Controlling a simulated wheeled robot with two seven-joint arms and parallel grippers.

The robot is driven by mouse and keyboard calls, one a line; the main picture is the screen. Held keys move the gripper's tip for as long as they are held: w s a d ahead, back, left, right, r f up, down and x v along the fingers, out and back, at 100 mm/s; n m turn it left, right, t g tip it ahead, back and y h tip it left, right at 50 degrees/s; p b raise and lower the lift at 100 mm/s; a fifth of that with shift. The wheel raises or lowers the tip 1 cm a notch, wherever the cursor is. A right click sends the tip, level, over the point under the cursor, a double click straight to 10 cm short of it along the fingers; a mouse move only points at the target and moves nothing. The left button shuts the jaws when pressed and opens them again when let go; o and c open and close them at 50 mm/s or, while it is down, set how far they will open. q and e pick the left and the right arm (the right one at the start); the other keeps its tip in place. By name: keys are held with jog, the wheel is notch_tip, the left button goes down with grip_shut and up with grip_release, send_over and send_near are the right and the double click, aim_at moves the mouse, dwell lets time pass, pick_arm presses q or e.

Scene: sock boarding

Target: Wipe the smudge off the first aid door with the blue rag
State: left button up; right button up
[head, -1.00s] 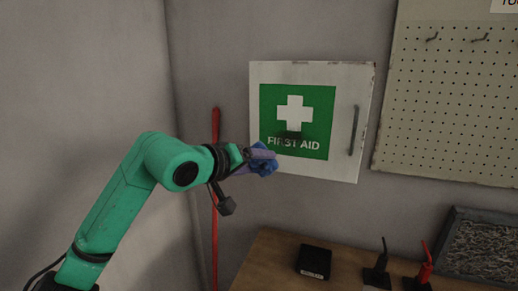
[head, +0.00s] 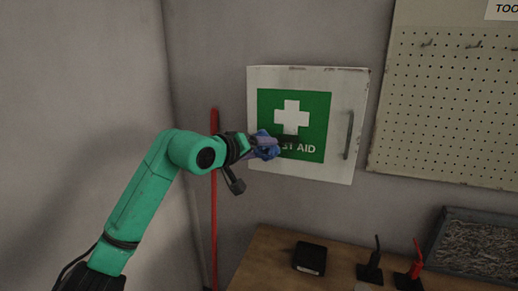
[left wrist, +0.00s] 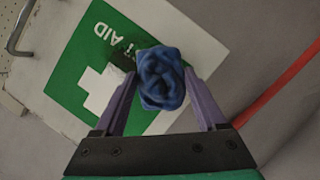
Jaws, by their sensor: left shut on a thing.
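The white first aid door (head: 258,78) hangs on the wall, with a green panel, a white cross and a handle on its right. A dark smudge (head: 290,138) shows below the cross, partly hidden; in the left wrist view the smudge (left wrist: 104,32) lies beside the lettering. My left gripper (head: 262,146) is shut on the crumpled blue rag (head: 268,152), in front of the panel's lower left, over the start of the lettering. The rag (left wrist: 161,78) sits between the fingers in the left wrist view. I cannot tell whether it touches the door. My right gripper is not in view.
A wooden bench (head: 262,262) stands below, with a black box (head: 310,258), clamp-like black and red tools (head: 414,266) and a grey tray (head: 440,240). A red pole (head: 214,200) leans on the wall behind my left arm. A pegboard (head: 450,110) hangs at right.

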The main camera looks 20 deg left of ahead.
pick_arm(q)
jog(key=shift+w+p, duration=0.65)
jog(key=shift+w, duration=0.35)
